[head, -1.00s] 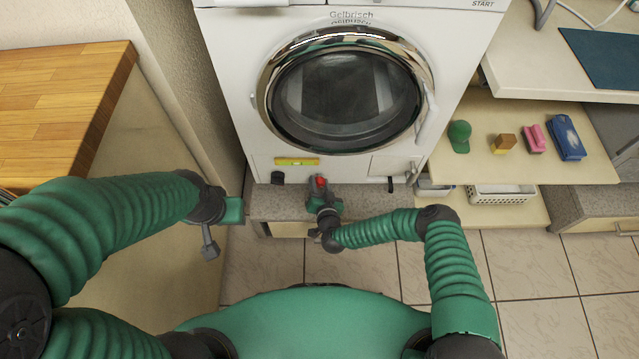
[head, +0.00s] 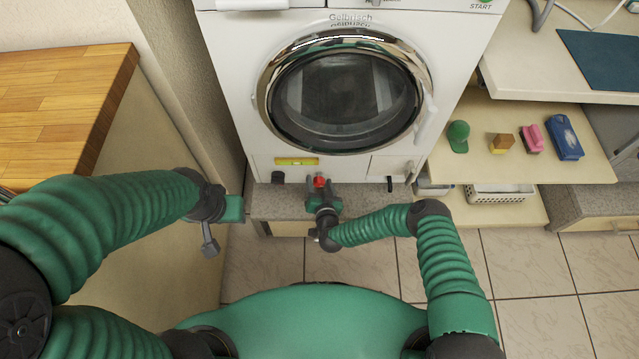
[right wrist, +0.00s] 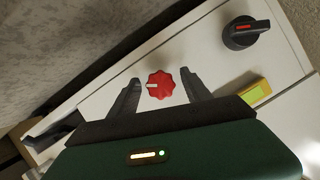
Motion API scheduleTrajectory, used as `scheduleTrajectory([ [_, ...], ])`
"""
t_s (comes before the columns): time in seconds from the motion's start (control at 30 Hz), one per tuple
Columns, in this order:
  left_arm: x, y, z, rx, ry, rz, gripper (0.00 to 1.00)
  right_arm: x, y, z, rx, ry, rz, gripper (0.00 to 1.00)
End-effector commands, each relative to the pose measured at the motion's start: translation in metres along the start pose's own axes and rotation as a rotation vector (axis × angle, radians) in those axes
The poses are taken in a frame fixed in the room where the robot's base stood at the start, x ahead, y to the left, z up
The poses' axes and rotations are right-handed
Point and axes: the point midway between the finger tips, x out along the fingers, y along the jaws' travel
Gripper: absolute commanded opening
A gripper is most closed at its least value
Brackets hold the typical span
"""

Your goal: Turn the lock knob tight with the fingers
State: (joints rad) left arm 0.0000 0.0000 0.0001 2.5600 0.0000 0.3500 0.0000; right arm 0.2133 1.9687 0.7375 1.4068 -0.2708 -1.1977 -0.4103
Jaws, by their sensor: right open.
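The red lock knob (head: 319,182) sits low on the front of the white washing machine. In the right wrist view the knob (right wrist: 160,85) is round with a scalloped edge and a pale mark toward its left. My right gripper (head: 321,184) is in front of it, and in the right wrist view its two dark fingers (right wrist: 159,87) stand open, one on each side of the knob, with gaps between.
A black knob (right wrist: 246,33) and a yellow level (right wrist: 257,92) are on the machine near the red knob. The washing machine (head: 235,95) stands on a grey plinth (head: 275,205). A shelf (head: 490,120) with a cap and brushes is at the right. Tiled floor lies below.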

Motion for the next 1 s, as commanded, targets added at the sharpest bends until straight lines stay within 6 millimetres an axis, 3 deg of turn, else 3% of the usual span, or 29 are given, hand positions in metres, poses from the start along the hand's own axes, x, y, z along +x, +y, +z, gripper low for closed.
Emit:
scheduleTrajectory([
  [0.13, -0.004, 0.0, -0.001, 0.0, 0.0, 0.0, 0.36, -0.005, -0.001, -0.002, 0.0, -0.001, -0.001, 0.57],
  [0.23, -0.014, 0.0, -0.003, 0.0, 0.0, 0.0, 0.36, -0.022, -0.002, -0.004, 0.0, -0.002, -0.002, 0.57],
  [0.7, -0.062, 0.0, -0.015, 0.0, 0.0, 0.0, 0.36, -0.149, -0.001, -0.002, -0.001, -0.005, -0.001, 0.57],
  [0.83, -0.065, 0.0, -0.015, 0.0, 0.0, 0.0, 0.36, -0.165, 0.0, 0.0, 0.0, -0.003, -0.001, 0.57],
  [1.0, -0.065, 0.0, -0.015, 0.0, 0.0, 0.0, 0.36, -0.169, 0.001, 0.001, 0.0, -0.001, 0.0, 0.57],
])
